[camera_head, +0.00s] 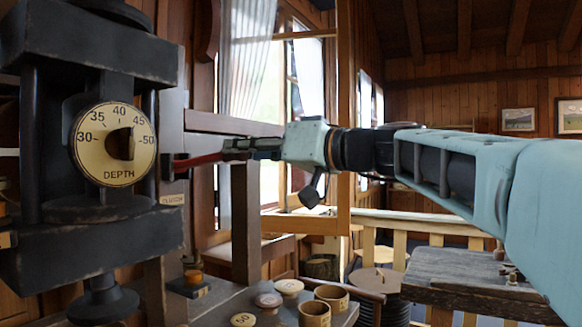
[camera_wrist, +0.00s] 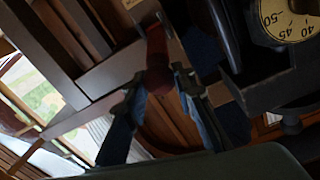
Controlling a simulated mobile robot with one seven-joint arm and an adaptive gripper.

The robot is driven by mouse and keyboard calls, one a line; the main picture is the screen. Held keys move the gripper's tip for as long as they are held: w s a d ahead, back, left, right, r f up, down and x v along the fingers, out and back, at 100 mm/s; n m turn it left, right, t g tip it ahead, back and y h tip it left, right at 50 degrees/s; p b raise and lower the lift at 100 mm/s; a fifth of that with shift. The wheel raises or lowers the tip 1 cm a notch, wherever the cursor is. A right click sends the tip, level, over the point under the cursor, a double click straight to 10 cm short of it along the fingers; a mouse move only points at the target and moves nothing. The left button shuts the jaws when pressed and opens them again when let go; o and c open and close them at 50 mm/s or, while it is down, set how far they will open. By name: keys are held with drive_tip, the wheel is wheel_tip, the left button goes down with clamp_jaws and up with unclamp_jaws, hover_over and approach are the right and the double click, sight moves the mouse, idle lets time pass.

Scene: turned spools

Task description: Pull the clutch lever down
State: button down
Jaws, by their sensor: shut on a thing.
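The clutch lever (camera_head: 198,160) is a red bar that sticks out to the right from a dark slotted mount on the machine's post. It lies close to level, its outer end slightly higher. My gripper (camera_head: 233,150) comes in from the right and is shut on the lever's outer end. In the wrist view the red lever (camera_wrist: 156,45) runs down between the two dark fingers of my gripper (camera_wrist: 158,82). The lever's far tip is partly hidden by the fingers. A small label plate (camera_head: 172,198) sits below the lever mount.
A round depth dial (camera_head: 112,143) is on the dark machine at left; it also shows in the wrist view (camera_wrist: 290,18). A window (camera_head: 300,70) lies behind. Space directly under the lever looks clear.

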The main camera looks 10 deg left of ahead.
drive_tip(key=shift+d+f+b, duration=0.1)
drive_tip(key=shift+f+b, duration=1.2)
drive_tip(key=shift+b, duration=0.5)
drive_tip(key=shift+f+b, duration=0.3)
drive_tip(key=shift+f, duration=0.05)
drive_tip(key=c, duration=1.6)
unclamp_jaws()
drive_tip(key=shift+r, duration=0.2)
drive_tip(key=shift+r, duration=5)
